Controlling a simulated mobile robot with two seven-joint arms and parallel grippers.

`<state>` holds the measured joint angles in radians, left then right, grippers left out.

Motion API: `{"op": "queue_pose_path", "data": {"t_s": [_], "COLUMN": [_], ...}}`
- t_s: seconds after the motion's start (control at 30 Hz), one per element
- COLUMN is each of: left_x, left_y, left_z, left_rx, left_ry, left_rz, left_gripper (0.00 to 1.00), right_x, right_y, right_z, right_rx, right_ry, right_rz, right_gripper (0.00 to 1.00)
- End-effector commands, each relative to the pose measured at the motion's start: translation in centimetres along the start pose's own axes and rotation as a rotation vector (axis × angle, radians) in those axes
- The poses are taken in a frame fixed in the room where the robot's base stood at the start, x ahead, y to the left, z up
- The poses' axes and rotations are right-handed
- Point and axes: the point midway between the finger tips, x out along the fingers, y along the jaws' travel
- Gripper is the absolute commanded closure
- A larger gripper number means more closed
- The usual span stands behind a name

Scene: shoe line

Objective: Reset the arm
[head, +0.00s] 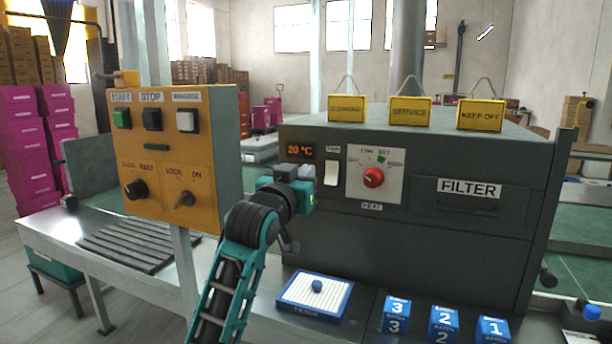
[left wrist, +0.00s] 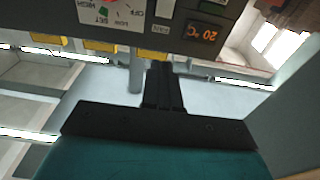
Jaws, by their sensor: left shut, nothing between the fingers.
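My left arm rises from the bottom middle of the head view. Its hand, with the left gripper (head: 296,182), is in front of the left side of the dark grey machine (head: 430,235), below the 20 °C display (head: 299,152) and left of a white rocker switch (head: 331,173). The fingertips are hard to make out there. In the left wrist view the left gripper (left wrist: 161,68) has its black fingers together with nothing between them. The machine's front appears upside down beyond them. I cannot tell the exact gap to it. My right gripper is not in view.
An orange control box (head: 165,160) on a post stands left of my arm. A red heat knob (head: 373,177) is on the machine. A blue-framed filter (head: 315,296) and blue numbered blocks (head: 443,323) sit in front. Yellow signs (head: 410,111) stand on top.

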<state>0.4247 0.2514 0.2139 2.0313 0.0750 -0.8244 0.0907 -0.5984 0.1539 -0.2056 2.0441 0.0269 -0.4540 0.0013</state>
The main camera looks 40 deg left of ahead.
Motion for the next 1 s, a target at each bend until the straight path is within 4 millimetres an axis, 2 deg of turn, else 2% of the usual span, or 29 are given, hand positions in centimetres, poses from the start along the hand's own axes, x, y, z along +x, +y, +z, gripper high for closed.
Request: {"op": "queue_pose_path", "data": {"t_s": [0.27,0.33,0.37,0.47,0.57,0.6,0.67,0.7,0.77,0.8,0.87,0.9,1.0], "left_x": [0.0,-0.1,-0.1,-0.8,-2.7,-3.9,-5.9,-7.5,-10.2,-12.2,-15.4,-17.7,-23.2], "left_y": [0.1,0.4,0.6,2.0,4.1,5.0,6.2,7.0,8.2,8.9,9.9,10.6,11.9], "left_z": [0.1,0.8,1.4,5.0,10.3,12.7,16.0,18.2,21.3,23.2,25.8,27.4,30.4], "left_rx": [0.001,0.007,0.013,0.041,0.080,0.095,0.115,0.126,0.139,0.145,0.150,0.152,0.152], "left_ry": [-0.002,-0.015,-0.026,-0.087,-0.176,-0.214,-0.271,-0.308,-0.365,-0.403,-0.457,-0.493,-0.573], "left_rz": [0.001,0.007,0.013,0.043,0.095,0.119,0.156,0.180,0.217,0.243,0.280,0.303,0.357], "left_gripper": [1.00,1.00,1.00,1.00,1.00,1.00,1.00,1.00,1.00,1.00,1.00,1.00,1.00], "right_x": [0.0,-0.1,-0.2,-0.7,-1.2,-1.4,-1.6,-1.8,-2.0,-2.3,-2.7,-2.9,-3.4], "right_y": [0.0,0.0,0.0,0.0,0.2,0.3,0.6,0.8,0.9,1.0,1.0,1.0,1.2], "right_z": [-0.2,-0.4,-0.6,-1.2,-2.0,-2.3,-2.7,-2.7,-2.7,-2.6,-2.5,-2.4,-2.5], "right_rx": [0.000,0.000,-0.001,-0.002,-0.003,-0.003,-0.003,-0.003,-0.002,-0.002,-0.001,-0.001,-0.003], "right_ry": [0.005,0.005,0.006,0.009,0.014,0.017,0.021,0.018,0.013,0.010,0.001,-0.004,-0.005], "right_rz": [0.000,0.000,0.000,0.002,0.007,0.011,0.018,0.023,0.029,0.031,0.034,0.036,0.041], "right_gripper": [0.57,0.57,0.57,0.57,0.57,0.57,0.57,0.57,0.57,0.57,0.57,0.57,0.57]}}
